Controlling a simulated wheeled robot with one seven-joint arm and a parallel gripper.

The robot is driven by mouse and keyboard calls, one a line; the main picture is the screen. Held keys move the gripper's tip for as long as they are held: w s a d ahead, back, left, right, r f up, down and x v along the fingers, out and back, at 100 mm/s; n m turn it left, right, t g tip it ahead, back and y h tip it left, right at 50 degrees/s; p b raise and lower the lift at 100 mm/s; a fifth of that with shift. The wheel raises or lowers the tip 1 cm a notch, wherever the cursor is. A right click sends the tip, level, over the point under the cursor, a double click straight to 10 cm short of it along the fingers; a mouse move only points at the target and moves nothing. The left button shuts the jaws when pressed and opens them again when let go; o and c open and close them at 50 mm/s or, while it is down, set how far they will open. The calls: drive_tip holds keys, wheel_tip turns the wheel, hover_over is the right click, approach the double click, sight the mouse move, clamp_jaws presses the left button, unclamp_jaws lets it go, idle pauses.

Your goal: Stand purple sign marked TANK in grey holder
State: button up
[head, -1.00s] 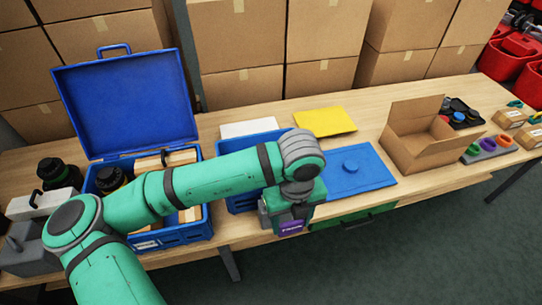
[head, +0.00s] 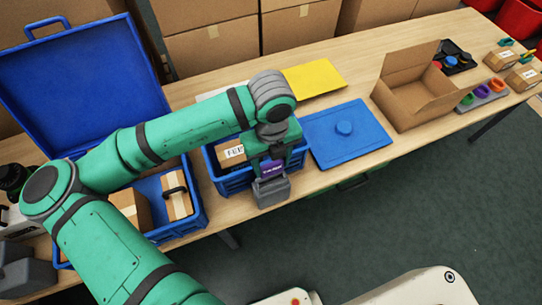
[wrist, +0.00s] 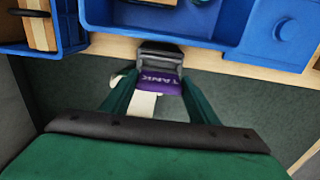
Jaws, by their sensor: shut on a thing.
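The purple sign (head: 271,169) is between my gripper's fingers; its TANK lettering shows in the wrist view (wrist: 160,82). My gripper (head: 268,162) is shut on the sign and points down at the table's front edge. The grey holder (head: 272,193) is directly below the sign, in front of the blue crate. In the wrist view the holder (wrist: 160,51) shows just beyond the sign, and the two look very close or touching. The sign's lower edge is hidden, so I cannot tell whether it sits in the slot.
A blue crate (head: 219,180) with a carton stands right behind the holder. An open blue case (head: 195,222) is at the left. A blue lid (head: 372,142), yellow folder (head: 313,77) and open cardboard box (head: 415,104) lie to the right.

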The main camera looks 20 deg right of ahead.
drive_tip(key=shift+f, duration=2.05)
drive_tip(key=shift+w+f, duration=0.1)
drive_tip(key=shift+f, duration=0.15)
drive_tip(key=shift+f, duration=1.25)
idle(1.0)
drive_tip(key=o, duration=1.7)
drive_tip(key=shift+o, duration=0.2)
drive_tip(key=shift+r, duration=3.5)
